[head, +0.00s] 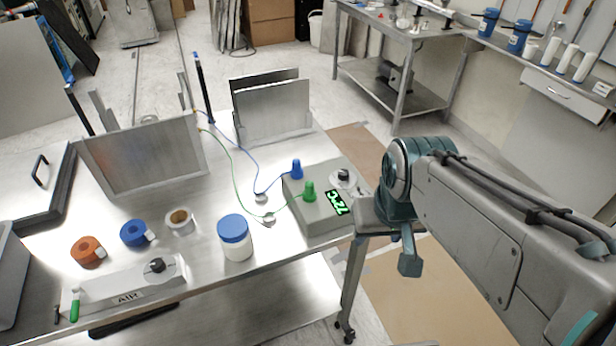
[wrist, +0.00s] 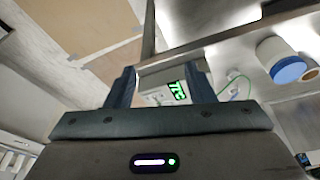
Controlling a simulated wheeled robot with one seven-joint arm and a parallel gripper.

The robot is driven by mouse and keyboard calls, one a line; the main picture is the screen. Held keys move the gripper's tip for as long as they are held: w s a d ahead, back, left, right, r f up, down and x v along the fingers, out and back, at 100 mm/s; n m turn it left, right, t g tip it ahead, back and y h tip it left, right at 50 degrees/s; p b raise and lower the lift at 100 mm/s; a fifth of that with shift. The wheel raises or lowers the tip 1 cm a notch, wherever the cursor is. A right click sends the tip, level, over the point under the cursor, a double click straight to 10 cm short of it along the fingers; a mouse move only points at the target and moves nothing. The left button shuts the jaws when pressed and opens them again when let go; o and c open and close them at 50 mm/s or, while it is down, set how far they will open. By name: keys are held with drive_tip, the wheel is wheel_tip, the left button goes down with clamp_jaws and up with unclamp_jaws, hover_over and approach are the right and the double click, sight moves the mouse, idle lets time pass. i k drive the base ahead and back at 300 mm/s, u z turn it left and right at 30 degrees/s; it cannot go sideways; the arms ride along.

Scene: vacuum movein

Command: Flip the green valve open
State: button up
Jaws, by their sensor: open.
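A green valve handle (head: 74,308) sticks up at the left end of a grey box marked AIR, at the table's near left edge. It stands roughly upright, with a slight tilt. My gripper (wrist: 163,70) is open, with nothing between its fingers. In the head view it is beyond the table's right edge, beside the grey box with the green display, far from the green handle. The green handle does not show in the wrist view.
The grey display box (head: 325,222) carries blue and green plugs with wires. A blue-lidded jar (head: 235,238), orange tape (head: 88,250), blue tape (head: 137,233) and a pale roll (head: 179,220) stand near the AIR box (head: 130,285). Metal plates stand behind.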

sight(78, 293)
drive_tip(key=z, duration=0.15)
drive_tip(key=k, duration=0.8)
drive_tip(key=u, duration=1.75)
drive_tip(key=i, duration=0.65)
drive_tip(key=z, duration=0.35)
